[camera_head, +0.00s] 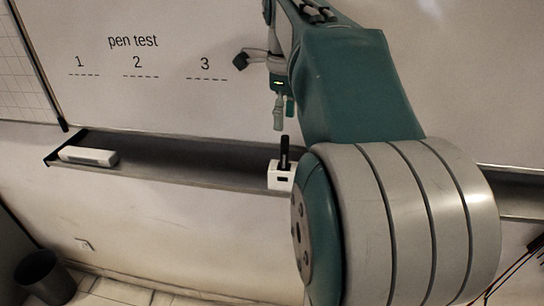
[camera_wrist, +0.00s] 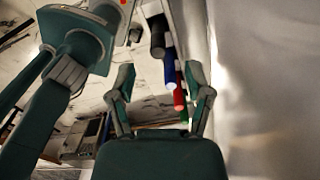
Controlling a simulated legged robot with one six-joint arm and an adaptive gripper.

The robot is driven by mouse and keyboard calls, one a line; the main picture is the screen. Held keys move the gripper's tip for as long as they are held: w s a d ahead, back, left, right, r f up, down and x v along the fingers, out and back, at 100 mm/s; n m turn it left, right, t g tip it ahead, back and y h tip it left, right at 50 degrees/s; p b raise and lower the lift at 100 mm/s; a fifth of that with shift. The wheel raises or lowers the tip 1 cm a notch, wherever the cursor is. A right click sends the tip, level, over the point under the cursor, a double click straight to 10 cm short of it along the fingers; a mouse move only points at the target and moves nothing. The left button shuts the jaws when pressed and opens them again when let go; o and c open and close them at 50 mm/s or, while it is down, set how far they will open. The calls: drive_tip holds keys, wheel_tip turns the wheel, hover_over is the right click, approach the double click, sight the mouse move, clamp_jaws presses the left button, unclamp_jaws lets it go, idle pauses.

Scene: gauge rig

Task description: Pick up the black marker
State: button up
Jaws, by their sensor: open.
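The black marker (camera_head: 285,153) stands upright in a small white holder (camera_head: 280,176) on the whiteboard tray. My gripper (camera_head: 284,114) is open and a little above the marker's top in the head view, apart from it. In the wrist view a row of markers shows: the black marker (camera_wrist: 157,36) at the upper end, then a blue marker (camera_wrist: 169,70), a red marker (camera_wrist: 179,95) and a green marker (camera_wrist: 184,115). My open fingers (camera_wrist: 160,80) frame the row's lower part, with nothing held. The other markers are not distinguishable in the head view.
The grey tray (camera_head: 200,160) runs along the whiteboard's (camera_head: 170,100) lower edge. A white eraser (camera_head: 88,156) lies at its left end, with bare tray between it and the holder. A dark bin (camera_head: 44,277) stands on the floor at lower left.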

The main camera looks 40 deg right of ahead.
sight(284, 155)
drive_tip(key=f, duration=0.4)
drive_tip(key=shift+s+d+f, duration=0.1)
drive_tip(key=shift+d+f, duration=0.05)
drive_tip(key=shift+d, duration=0.15)
drive_tip(key=f, duration=0.4)
drive_tip(key=shift+a+f, duration=0.4)
drive_tip(key=shift+s, duration=0.1)
clamp_jaws()
